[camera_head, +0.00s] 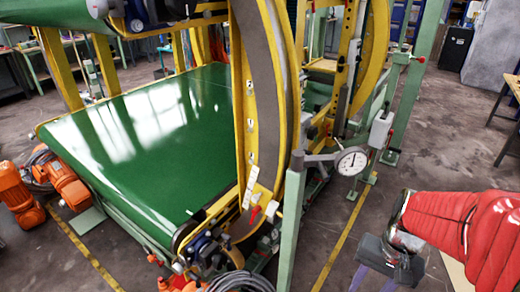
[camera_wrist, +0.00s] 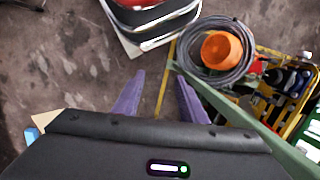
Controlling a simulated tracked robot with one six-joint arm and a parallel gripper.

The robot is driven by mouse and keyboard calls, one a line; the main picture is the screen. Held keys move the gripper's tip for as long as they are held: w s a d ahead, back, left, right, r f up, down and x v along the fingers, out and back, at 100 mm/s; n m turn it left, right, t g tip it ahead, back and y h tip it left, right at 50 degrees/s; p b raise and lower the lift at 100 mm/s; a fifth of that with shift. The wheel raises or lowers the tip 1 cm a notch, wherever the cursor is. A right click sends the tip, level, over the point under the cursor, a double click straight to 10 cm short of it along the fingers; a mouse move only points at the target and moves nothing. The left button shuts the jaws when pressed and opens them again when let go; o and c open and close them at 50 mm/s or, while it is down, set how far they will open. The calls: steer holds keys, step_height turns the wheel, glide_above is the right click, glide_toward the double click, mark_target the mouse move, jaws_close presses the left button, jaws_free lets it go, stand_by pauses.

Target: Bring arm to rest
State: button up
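My gripper (camera_head: 373,282) is at the lower right of the head view, at the end of my red-sleeved arm. Its two purple fingers point down.
A green post (camera_head: 290,215) and a round dial gauge (camera_head: 351,160) stand between the ring and my arm. In the wrist view a coiled cable (camera_wrist: 246,62) surrounds an orange part (camera_wrist: 222,50). Orange motors (camera_head: 65,182) sit at left. Concrete floor (camera_head: 335,225) is open near my gripper.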

steer(key=a+r+n+t, duration=0.3)
steer(key=a+r, duration=0.2)
steer(key=r, duration=0.2)
steer(key=a+r+n+t+h, duration=0.1)
steer(key=a+r+n+t, duration=0.2)
steer(key=a+r, duration=0.2)
step_height(320, 180, up, 3)
steer(key=shift+s+f, duration=0.2)
steer(key=shift+s, duration=0.1)
steer(key=shift+c, duration=0.9)
